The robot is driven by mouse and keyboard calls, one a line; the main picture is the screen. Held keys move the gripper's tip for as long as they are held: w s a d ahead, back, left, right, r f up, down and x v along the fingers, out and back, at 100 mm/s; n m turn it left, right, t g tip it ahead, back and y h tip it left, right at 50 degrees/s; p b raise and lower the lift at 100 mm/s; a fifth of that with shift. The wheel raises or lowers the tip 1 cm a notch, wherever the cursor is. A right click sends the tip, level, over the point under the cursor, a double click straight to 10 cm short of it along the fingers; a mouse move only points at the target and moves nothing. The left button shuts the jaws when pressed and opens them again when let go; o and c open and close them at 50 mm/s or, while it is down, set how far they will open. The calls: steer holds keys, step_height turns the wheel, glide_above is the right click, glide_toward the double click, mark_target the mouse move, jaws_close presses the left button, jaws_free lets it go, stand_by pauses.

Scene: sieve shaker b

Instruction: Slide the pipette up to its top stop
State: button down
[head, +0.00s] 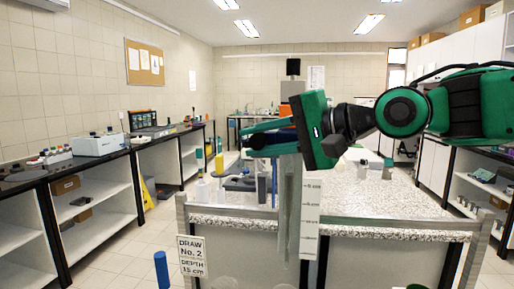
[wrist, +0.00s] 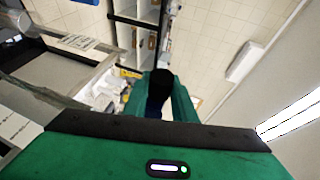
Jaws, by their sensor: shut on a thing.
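My gripper (head: 262,137) reaches in from the right in the head view, high above the bench, its fingers pointing left. In the wrist view, my gripper (wrist: 160,92) is shut on a dark piece (wrist: 155,88) with a blue side, apparently the pipette's holder. A thin blue upright (head: 274,185) shows below the fingers and may be part of the pipette. A clear, pale tube (head: 289,215) stands beside it, below my gripper. The pipette's upper part and the top stop are hidden or cannot be made out.
A white depth scale (head: 310,215) stands right of the tube. A sign (head: 192,255) reads "DRAW No. 2, DEPTH 15 cm". The speckled bench (head: 385,200) lies behind, with small items on it. A blue cylinder (head: 161,270) stands at lower left.

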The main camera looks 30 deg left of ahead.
steer(key=shift+r, duration=0.3)
steer(key=c, duration=1.5)
jaws_free()
steer(key=shift+o, duration=0.2)
steer(key=shift+f, duration=0.1)
steer(key=w+v, duration=0.1)
steer(key=v, duration=0.9)
steer(key=shift+s+d, duration=0.45)
steer(key=shift+w, duration=0.1)
